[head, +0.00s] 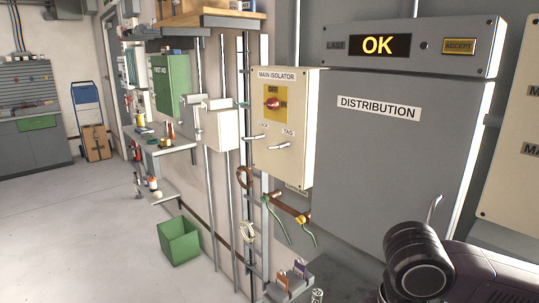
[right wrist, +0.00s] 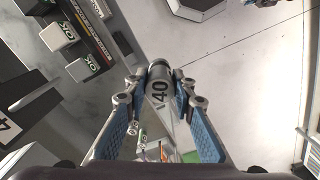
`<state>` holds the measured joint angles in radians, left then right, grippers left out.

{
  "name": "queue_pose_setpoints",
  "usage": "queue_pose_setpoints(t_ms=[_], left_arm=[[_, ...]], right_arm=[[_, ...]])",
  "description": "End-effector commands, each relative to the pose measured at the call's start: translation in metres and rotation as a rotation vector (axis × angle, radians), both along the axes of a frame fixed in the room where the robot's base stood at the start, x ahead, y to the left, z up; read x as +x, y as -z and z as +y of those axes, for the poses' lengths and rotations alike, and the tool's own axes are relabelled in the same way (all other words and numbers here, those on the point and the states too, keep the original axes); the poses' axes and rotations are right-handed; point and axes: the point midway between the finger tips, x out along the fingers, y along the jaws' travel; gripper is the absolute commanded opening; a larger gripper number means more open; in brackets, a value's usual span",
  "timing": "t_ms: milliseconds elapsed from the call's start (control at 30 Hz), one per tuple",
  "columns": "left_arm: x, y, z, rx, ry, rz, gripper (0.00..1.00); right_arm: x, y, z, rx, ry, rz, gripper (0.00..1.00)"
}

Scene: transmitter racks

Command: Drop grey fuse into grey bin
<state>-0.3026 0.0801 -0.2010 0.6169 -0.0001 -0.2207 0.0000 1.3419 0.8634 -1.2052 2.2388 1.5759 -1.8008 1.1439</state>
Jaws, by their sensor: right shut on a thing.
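My right gripper (right wrist: 160,100) shows in the right wrist view, its two blue-padded fingers shut on a grey fuse (right wrist: 158,84) marked 40. The fuse sits between the fingertips, its metal end pointing away from the wrist. I cannot make out a grey bin for certain in either view. A grey, angular object with a pale top is partly cut off at the top edge of the right wrist view. In the head view only a part of my right arm shows at the lower right. My left gripper is in neither view.
A green bin (head: 180,242) stands on the floor in the head view. The distribution cabinet (head: 390,150) and main isolator box (head: 283,130) line the wall. A row of blocks labelled OK (right wrist: 58,37) is at the left of the right wrist view. Pale floor is open.

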Motion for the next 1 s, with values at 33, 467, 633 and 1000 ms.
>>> queue_pose_setpoints(t_ms=[33,467,633,1000], left_arm=[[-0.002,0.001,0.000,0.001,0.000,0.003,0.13],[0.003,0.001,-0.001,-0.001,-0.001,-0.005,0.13],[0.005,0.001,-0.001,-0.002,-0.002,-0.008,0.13],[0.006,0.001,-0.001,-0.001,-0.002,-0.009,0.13]], right_arm=[[0.000,0.009,-0.007,-0.006,0.064,0.003,0.00],[0.000,0.024,-0.019,-0.012,0.209,-0.002,0.00],[0.000,0.029,-0.018,-0.011,0.208,0.000,0.00],[-0.019,0.121,-0.017,-0.007,0.208,0.011,0.00]])
